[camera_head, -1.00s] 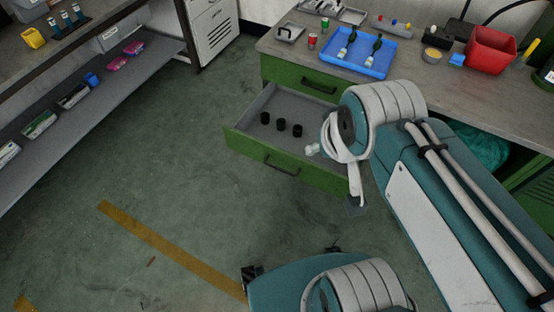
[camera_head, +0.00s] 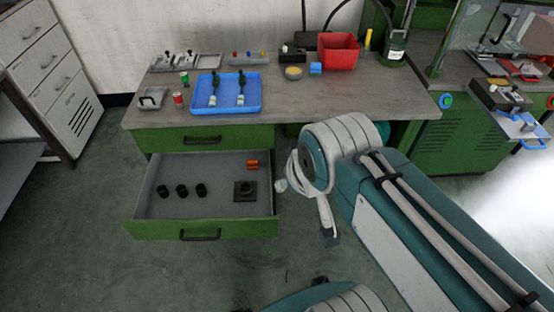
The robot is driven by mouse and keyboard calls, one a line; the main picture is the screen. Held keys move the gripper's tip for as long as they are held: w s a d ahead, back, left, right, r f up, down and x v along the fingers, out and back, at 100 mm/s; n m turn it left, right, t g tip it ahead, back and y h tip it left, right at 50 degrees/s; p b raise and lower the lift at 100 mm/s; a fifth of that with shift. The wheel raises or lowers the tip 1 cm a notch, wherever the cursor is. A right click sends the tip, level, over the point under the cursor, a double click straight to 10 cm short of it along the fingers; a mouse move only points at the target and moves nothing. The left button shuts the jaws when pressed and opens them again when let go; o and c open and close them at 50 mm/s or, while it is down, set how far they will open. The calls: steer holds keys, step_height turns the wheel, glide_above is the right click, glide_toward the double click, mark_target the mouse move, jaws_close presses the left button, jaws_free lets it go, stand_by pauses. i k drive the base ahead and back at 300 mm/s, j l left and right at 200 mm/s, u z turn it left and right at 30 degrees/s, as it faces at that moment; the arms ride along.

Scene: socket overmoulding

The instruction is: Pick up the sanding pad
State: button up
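No object is plainly recognisable as the sanding pad. A small grey item with a black handle (camera_head: 152,98) lies at the bench's left front; I cannot tell whether either is the pad. My gripper (camera_head: 305,212) hangs in front of the bench, right of the open drawer (camera_head: 205,229). Its fingers look spread apart, with nothing seen between them. It is well away from both items.
The workbench (camera_head: 350,105) holds a blue tray (camera_head: 226,110) with two dark-topped tools, a red bin (camera_head: 338,52) and small cans. The open drawer contains several black cylinders, an orange part (camera_head: 252,164) and a dark square-based part (camera_head: 245,191). Floor in front is clear.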

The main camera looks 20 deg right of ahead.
mark_target(252, 164)
steer(key=z, duration=1.65)
steer(key=u, duration=1.55)
steer(key=i+l, duration=0.45)
steer(key=i+l+u, duration=0.15)
steer(key=i+l, duration=0.8)
steer(key=l, duration=0.25)
steer(key=j+u, duration=0.05)
